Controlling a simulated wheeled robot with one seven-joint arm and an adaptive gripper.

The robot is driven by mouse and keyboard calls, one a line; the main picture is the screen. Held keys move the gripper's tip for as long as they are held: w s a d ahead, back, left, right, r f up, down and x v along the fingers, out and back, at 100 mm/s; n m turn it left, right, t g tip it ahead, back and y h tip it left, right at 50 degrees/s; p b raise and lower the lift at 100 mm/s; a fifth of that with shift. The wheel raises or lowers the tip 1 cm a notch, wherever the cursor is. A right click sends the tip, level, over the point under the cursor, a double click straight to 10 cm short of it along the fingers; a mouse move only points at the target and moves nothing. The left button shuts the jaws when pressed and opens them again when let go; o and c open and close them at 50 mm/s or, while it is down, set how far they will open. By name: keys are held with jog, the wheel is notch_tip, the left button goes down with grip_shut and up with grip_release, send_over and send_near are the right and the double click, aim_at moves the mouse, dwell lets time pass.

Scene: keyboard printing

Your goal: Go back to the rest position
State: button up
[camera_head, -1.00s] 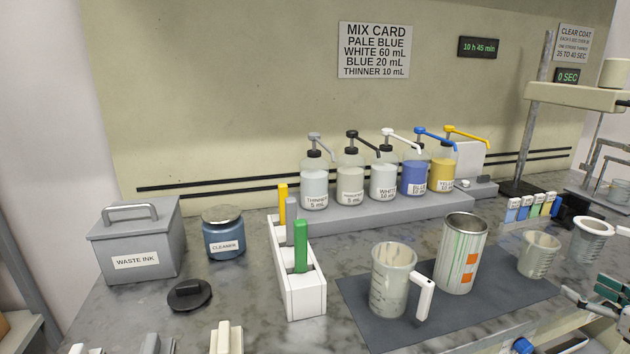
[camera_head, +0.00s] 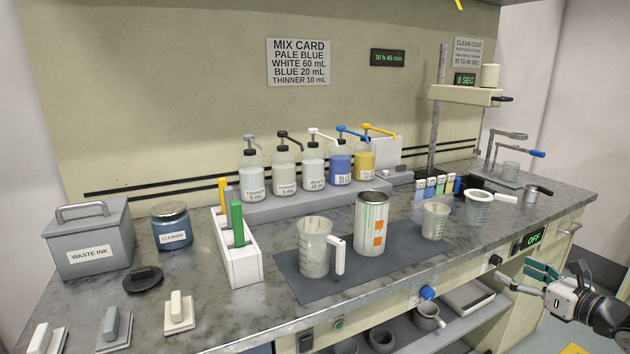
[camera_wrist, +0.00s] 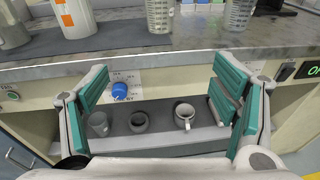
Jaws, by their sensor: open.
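My gripper (camera_head: 535,280) is at the lower right of the head view, in front of the bench's front edge and apart from everything on it. In the wrist view my gripper (camera_wrist: 165,100) shows two teal-padded fingers spread wide, with nothing between them. Beyond the fingers are the bench front with a blue knob (camera_wrist: 120,91) and a lower shelf (camera_wrist: 160,108) holding a few grey cups, one of them a mug (camera_wrist: 184,114).
On the bench stand a handled beaker (camera_head: 314,250), a striped can (camera_head: 371,225), a smaller beaker (camera_head: 435,220), a strainer cup (camera_head: 478,208), pump bottles (camera_head: 313,170) and a waste ink box (camera_head: 88,238). An OFF display (camera_head: 533,238) is on the bench front.

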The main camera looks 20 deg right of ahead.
jog(key=w+a+r+n+g+y+p, duration=0.1)
jog(key=w+a+r+n+y, duration=0.15)
jog(key=a, duration=0.35)
jog(key=w+a+r+n+g+y, duration=0.2)
jog(key=a+r+n, duration=0.15)
jog(key=a, duration=0.25)
jog(key=w+a+r+n+g+y+p, duration=0.1)
jog(key=w+a+r+n+y, duration=0.1)
jog(key=a+n, duration=0.3)
jog(key=s+a+r+n+g+y, duration=0.1)
jog(key=a+r+n+g, duration=0.15)
jog(key=a, duration=0.55)
jog(key=s+a+r+n+g, duration=0.1)
jog(key=a+r+n+g, duration=0.2)
jog(key=a, duration=0.5)
jog(key=s+a+r+n+g+h+p, duration=0.2)
jog(key=s+a+r+n+g+p, duration=0.15)
jog(key=s+a+n, duration=0.65)
jog(key=s+a+r+n+h, duration=0.1)
jog(key=s+r+n+h, duration=0.1)
jog(key=s+n, duration=0.3)
jog(key=s+a+r+n+t+h+p, duration=0.1)
jog(key=s+a+r+n+h, duration=0.1)
jog(key=s+n, duration=0.3)
jog(key=shift+s+h, duration=0.2)
jog(key=shift+h, duration=0.45)
